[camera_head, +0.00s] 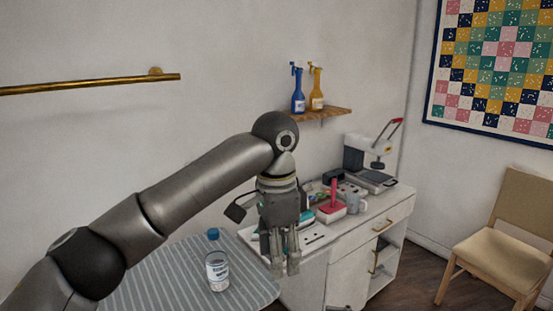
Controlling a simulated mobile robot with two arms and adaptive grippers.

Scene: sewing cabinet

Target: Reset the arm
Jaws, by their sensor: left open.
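My left arm comes in from the lower left and bends down at the wrist. My left gripper (283,262) is open and points down, in front of the white cabinet (343,270) and beside the right edge of the striped table (165,277). I see nothing between its fingers. The gripper and wrist hide part of the cabinet top. My right gripper is not clearly in view; only a small grey piece shows at the bottom edge.
A clear bottle (217,268) with a blue cap stands on the striped table, left of the gripper. A chair (497,246) is at right. Spray bottles (298,90) stand on a shelf (322,114).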

